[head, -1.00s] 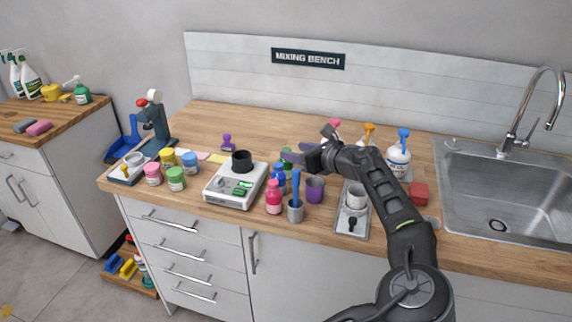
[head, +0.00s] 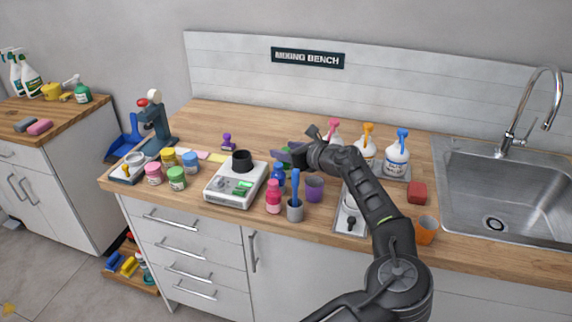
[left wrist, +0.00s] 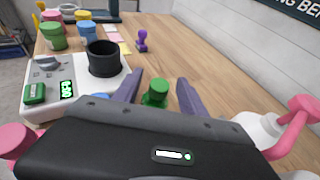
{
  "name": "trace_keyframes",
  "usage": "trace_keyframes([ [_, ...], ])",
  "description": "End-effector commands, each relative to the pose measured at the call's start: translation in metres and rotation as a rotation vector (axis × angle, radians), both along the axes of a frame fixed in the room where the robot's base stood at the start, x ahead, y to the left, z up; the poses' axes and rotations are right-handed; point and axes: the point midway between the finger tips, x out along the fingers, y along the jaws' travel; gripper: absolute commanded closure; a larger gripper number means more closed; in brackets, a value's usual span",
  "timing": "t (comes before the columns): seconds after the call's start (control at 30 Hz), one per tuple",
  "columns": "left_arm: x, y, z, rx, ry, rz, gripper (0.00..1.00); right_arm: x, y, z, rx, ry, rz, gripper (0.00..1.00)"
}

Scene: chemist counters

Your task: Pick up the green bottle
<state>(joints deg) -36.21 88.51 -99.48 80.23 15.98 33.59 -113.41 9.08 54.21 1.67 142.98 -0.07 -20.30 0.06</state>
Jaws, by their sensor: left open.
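The green bottle (left wrist: 155,93) stands upright on the wooden counter, its green cap and shoulder showing between my left gripper's fingers in the left wrist view. My left gripper (left wrist: 157,92) is open, with one purple finger on each side of the bottle and a small gap at each side. In the head view my left gripper (head: 283,154) reaches in over the counter behind the blue bottle (head: 278,174) and largely hides the green bottle. The lower part of the green bottle is hidden by the gripper body in the left wrist view. My right gripper is not in view.
A scale with a black cup (head: 241,161) stands left of the gripper. A pink bottle (head: 273,196), a cup with a blue tool (head: 295,210) and a purple cup (head: 314,188) stand in front. Pump bottles (head: 396,157) stand to the right.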

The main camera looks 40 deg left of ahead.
Motion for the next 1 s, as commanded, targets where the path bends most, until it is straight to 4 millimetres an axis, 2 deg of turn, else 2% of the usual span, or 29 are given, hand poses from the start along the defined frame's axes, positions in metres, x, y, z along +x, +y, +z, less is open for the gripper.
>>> trace_keyframes([
  [0.3, -0.0002, 0.0, 0.0, 0.0, 0.0, 0.0, 0.51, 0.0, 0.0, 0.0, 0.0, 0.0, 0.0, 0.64],
  [0.9, -0.0002, 0.0, 0.0, 0.0, 0.0, 0.0, 1.0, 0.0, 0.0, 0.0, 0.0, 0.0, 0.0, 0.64],
  [1.0, -0.0002, 0.0, 0.0, 0.0, 0.0, 0.0, 1.0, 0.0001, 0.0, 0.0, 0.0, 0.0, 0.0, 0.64],
])
